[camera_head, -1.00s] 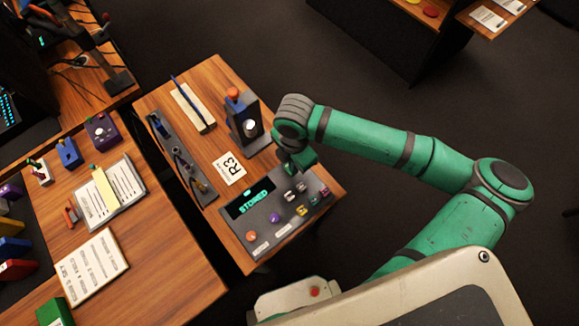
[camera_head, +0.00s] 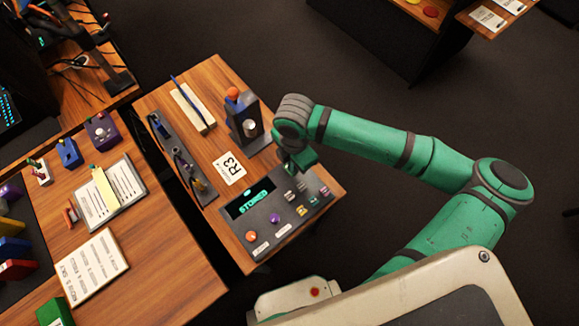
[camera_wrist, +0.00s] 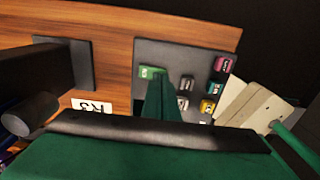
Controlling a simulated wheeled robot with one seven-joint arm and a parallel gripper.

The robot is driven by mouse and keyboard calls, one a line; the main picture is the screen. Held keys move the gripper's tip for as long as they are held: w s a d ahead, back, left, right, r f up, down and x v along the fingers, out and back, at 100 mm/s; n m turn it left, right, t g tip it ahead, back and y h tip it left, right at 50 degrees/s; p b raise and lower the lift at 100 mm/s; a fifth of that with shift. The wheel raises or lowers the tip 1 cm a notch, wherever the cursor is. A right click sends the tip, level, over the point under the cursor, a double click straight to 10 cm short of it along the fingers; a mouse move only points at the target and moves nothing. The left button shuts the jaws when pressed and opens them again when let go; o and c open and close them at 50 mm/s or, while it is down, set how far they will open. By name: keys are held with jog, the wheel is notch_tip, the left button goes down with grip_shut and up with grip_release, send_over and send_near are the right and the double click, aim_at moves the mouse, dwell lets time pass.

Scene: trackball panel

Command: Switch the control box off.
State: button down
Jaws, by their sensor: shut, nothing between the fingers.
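The control box (camera_head: 234,222) is a dark grey panel at the front of the small wooden table, with a lit display (camera_head: 250,202) whose word looks like STORED. An orange round button (camera_head: 251,236) and a purple ball (camera_head: 275,218) sit at its lower left. Several small coloured keys, among them a magenta key (camera_head: 324,191), fill its right side. My gripper (camera_head: 303,163) is over the panel's far edge. In the wrist view its green fingers (camera_wrist: 160,85) are together, beside a green key (camera_wrist: 149,72). I cannot tell whether they touch it.
A dark stand with an orange knob (camera_head: 233,93) is left of my gripper. An R3 card (camera_head: 229,167) and a dark tool strip (camera_head: 183,165) lie on the table. A larger table with a clipboard (camera_head: 127,205) stands to the left.

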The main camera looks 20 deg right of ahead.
jog(key=shift+f, duration=0.75)
dwell(0.8)
notch_tip(320, 180, up, 7)
dwell(1.0)
dwell(0.5)
